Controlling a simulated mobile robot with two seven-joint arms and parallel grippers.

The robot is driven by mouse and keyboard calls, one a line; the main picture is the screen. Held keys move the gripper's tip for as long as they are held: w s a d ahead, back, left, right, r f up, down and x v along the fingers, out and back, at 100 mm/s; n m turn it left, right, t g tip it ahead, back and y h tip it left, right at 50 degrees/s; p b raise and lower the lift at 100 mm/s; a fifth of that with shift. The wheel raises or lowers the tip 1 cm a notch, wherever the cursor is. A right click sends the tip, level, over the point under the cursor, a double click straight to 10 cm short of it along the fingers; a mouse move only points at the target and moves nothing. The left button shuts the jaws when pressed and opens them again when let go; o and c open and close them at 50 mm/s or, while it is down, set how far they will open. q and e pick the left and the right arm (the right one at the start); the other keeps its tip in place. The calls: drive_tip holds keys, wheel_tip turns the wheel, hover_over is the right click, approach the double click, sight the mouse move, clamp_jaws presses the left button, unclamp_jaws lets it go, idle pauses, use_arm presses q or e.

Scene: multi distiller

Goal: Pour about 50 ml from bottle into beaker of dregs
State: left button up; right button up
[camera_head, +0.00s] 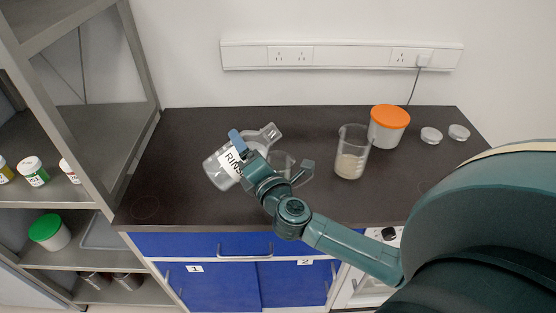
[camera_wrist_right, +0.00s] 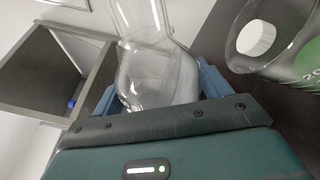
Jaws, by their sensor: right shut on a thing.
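The clear bottle (camera_head: 217,170) has a white label reading "RIN" and leans steeply, its neck end up and to the right in the head view. My right gripper (camera_head: 268,156) is shut on it and partly covers it. In the right wrist view the clear glass of the bottle (camera_wrist_right: 155,75) sits between the fingers of my right gripper (camera_wrist_right: 160,95); its contents cannot be told. The beaker (camera_head: 350,150) with pale beige dregs stands upright on the dark bench, right of the gripper and apart from the bottle. My left gripper is not in view.
Another clear vessel (camera_head: 283,163) is partly hidden by my right gripper. An orange-lidded tub (camera_head: 387,128) stands behind the beaker, with two white lids (camera_head: 431,135) to its right. A shelf unit (camera_head: 145,50) borders the bench at left. The bench's back left is clear.

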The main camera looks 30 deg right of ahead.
drive_tip(key=shift+a+r+m+b, duration=0.1)
drive_tip(key=shift+r+m+b, duration=0.3)
drive_tip(key=shift+m, duration=0.5)
idle(1.5)
drive_tip(key=shift+a+f+m+b, duration=0.15)
drive_tip(key=shift+f+m+b, duration=0.7)
drive_tip(key=shift+b, duration=0.4)
idle(1.3)
drive_tip(key=shift+m+b, duration=0.35)
drive_tip(key=shift+m, duration=0.3)
idle(1.7)
